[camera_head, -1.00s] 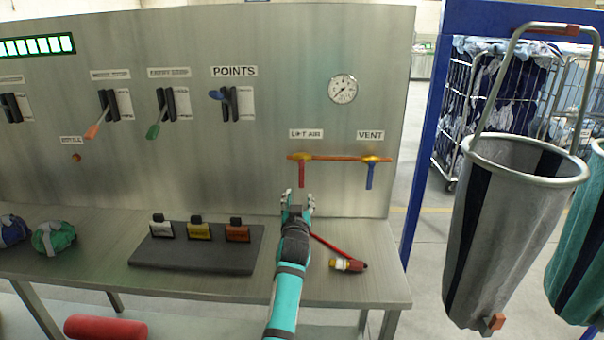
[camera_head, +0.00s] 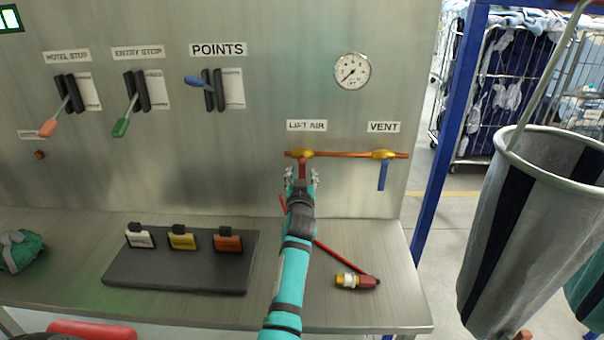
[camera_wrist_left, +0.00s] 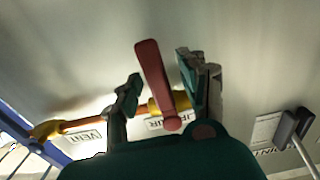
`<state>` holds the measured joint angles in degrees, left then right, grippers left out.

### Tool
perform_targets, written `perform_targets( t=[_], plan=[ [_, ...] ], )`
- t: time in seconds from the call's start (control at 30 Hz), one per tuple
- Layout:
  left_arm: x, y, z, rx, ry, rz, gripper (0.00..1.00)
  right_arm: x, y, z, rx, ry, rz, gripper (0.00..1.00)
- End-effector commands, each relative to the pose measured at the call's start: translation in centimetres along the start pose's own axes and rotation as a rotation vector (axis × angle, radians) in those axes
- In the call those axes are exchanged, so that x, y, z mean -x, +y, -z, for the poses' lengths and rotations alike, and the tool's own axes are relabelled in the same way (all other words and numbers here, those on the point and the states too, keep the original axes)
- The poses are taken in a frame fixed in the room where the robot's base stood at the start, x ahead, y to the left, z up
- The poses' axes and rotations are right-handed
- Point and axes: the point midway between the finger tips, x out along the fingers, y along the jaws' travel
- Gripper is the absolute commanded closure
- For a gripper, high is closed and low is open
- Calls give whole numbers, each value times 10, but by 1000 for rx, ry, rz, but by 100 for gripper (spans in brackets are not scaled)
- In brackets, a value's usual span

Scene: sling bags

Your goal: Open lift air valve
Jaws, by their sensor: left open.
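The lift air valve has a red handle (camera_head: 303,169) hanging down from a brass body (camera_head: 301,154) on a copper pipe, under the LIFT AIR label (camera_head: 307,126). My left gripper (camera_head: 302,178) is open at the handle's lower end. In the left wrist view, the red handle (camera_wrist_left: 157,85) stands between the two spread fingers of my left gripper (camera_wrist_left: 158,92), with a gap on both sides. The brass body shows behind it. My right gripper is not in view.
The blue-handled vent valve (camera_head: 382,175) hangs on the same pipe to the right. A pressure gauge (camera_head: 352,71) is above. On the bench are a dark block with three coloured tags (camera_head: 180,262) and a red-yellow connector (camera_head: 356,281). A grey sling bag (camera_head: 535,215) hangs at right.

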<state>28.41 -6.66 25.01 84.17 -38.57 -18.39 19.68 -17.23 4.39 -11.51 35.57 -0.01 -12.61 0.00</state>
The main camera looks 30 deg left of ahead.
Motion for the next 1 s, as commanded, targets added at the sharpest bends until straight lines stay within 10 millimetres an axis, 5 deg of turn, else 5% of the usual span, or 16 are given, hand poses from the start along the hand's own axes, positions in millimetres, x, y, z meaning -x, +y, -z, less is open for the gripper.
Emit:
perform_targets(
  t=[0.17, 0.47, 1.0],
  plan=[
    [0, 0, 0, 0, 0, 0, 60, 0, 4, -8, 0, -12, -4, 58],
    [0, 0, 0, 0, 0, 0, 100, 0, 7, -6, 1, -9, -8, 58],
    [-2, -4, -1, 9, -1, 1, 100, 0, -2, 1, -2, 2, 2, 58]
  ],
)
